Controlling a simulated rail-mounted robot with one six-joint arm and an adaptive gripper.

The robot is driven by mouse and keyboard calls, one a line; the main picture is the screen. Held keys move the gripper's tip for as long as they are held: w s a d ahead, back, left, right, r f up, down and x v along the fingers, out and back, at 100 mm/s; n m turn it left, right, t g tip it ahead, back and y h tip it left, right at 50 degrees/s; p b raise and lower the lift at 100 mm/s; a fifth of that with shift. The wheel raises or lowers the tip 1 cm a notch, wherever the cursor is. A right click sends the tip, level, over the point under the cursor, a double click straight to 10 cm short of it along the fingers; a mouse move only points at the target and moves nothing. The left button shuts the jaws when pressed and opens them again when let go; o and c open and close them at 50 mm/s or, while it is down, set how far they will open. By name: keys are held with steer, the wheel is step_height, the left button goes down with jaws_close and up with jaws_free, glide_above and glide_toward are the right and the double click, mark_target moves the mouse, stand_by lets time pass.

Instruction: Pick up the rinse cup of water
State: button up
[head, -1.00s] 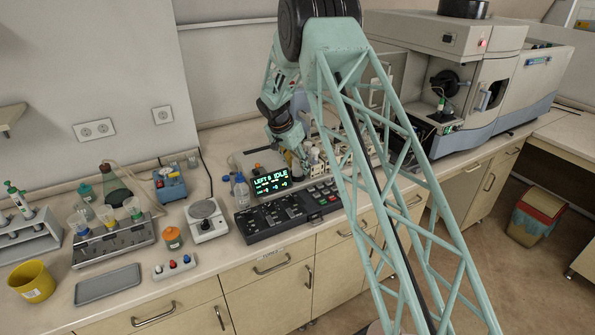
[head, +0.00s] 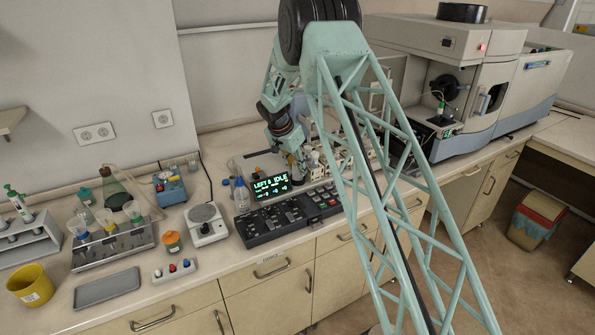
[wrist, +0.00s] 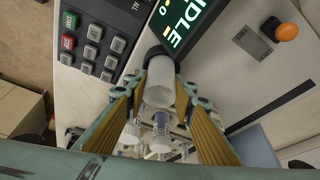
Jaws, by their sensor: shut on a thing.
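In the wrist view a whitish, translucent cup (wrist: 162,84) sits between the tips of my gripper (wrist: 168,90), whose brown-padded fingers flank it on both sides. I take it to be the rinse cup; its water cannot be made out. My gripper is shut on it. Several clear vials or bottles (wrist: 160,124) show between the fingers, below the cup in the picture. In the head view my gripper (head: 299,170) points down just behind the control panel, and the cup is too small to tell there.
The black control panel (head: 290,214) with its lit display (head: 271,185) stands close in front of my gripper. A clear bottle (head: 241,194) and a balance (head: 206,222) stand to the left. Racked bottles (head: 325,160) are close on the right. The large spectrometer (head: 480,75) is farther right.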

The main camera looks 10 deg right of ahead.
step_height(320, 180, up, 10)
steer(key=shift+f, duration=0.2)
stand_by(0.4)
stand_by(0.6)
